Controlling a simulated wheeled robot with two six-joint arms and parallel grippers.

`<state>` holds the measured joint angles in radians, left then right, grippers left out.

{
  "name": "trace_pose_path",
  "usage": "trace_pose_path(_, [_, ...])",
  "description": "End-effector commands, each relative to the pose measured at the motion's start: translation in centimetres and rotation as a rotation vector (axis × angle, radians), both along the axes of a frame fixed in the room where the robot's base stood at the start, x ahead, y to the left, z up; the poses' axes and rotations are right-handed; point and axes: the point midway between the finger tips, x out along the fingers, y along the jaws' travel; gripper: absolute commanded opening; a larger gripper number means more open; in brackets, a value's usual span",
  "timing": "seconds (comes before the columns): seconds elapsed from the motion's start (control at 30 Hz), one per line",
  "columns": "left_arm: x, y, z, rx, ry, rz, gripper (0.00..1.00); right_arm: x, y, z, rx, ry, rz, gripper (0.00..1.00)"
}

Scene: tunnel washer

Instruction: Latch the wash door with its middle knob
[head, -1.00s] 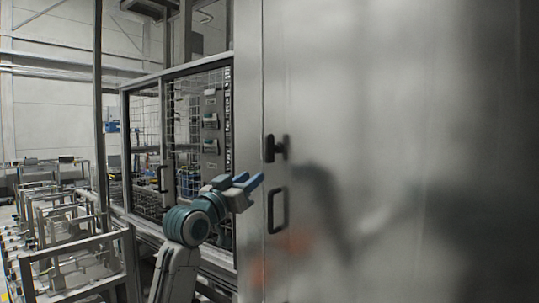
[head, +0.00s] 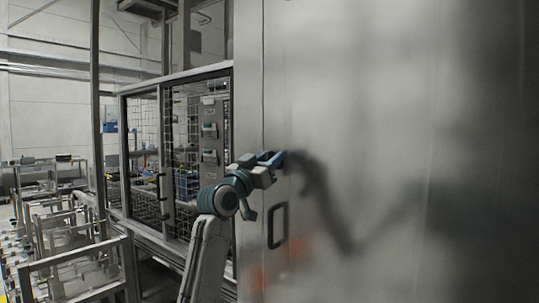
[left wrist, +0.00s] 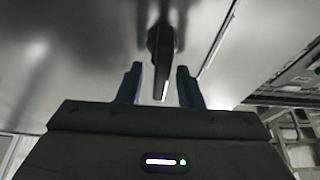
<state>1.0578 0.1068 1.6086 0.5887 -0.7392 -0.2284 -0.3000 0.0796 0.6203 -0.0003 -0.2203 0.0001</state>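The wash door (head: 370,90) is a large shiny steel panel filling the right of the head view. Its dark middle knob is mostly hidden there behind my left gripper (head: 270,159). In the left wrist view the knob (left wrist: 161,48) shows as a dark elongated handle. My left gripper (left wrist: 160,70) is open, with one blue finger on each side of the knob's end. A gap shows between the knob and each finger, so it is not gripped. My right gripper is not in view.
A dark fixed handle (head: 277,226) sits on the door below the knob. A door seam runs vertically just left of both. A mesh-fenced enclosure (head: 145,150) stands to the left, with metal frame racks (head: 75,268) in front.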

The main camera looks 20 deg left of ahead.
Motion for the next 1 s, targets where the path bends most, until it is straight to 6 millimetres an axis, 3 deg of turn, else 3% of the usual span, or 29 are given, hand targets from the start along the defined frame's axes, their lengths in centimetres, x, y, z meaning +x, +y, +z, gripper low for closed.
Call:
trace_pose_path(0.23, [0.1,0.0,0.0,0.000,0.000,0.000,0.33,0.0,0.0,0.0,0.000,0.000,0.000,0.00])
trace_pose_path(0.4, [0.1,0.0,0.0,0.000,0.000,0.000,0.01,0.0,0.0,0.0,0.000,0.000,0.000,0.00])
trace_pose_path(0.43, [0.1,0.0,0.0,0.000,0.000,0.000,0.00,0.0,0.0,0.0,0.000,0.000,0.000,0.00])
trace_pose_path(0.77, [0.0,0.0,-0.1,0.023,-0.008,0.000,0.00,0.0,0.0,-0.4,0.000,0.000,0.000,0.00])
trace_pose_path(1.0, [0.0,-0.2,-0.4,0.131,-0.049,0.000,0.00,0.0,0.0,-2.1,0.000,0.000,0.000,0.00])
